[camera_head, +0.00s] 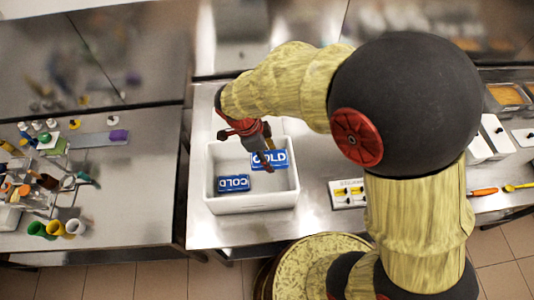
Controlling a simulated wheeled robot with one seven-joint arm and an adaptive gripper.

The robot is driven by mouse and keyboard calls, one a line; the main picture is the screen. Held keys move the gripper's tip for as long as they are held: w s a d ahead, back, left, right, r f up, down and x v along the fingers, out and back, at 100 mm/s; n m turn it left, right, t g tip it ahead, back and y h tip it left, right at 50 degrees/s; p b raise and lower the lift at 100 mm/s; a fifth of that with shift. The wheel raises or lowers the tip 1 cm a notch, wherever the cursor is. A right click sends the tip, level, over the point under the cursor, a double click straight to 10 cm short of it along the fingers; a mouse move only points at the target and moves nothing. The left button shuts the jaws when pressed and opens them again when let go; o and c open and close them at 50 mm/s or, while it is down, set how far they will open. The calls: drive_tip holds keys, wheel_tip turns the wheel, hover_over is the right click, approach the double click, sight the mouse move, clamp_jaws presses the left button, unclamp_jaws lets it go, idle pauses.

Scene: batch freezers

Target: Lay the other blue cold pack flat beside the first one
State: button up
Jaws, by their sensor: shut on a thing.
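A white bin (250,203) stands on the metal counter in front of me. One blue cold pack (233,184), lettered COLD, lies flat in its lower left part. My gripper (264,157) is over the back of the bin and shut on the other blue cold pack (278,157). That pack looks larger, with its lettered face toward the camera. It is up and to the right of the first pack, apart from it. One finger covers part of it. I cannot tell whether it touches the bin floor.
The bin walls surround both packs, with bare floor at the lower right. A left counter (130,222) holds bottles, cups and a rack. An orange-handled tool (482,192) lies at the far right.

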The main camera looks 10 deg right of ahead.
drive_tip(key=shift+f+b, duration=3.65)
drive_tip(key=shift+f, duration=4)
drive_tip(key=o, duration=1.5)
drive_tip(key=shift+o, duration=1.1)
drive_tip(key=o, duration=0.3)
drive_tip(key=shift+r, duration=0.1)
drive_tip(key=shift+r+p, duration=4.35)
drive_tip(key=shift+r, duration=4.1)
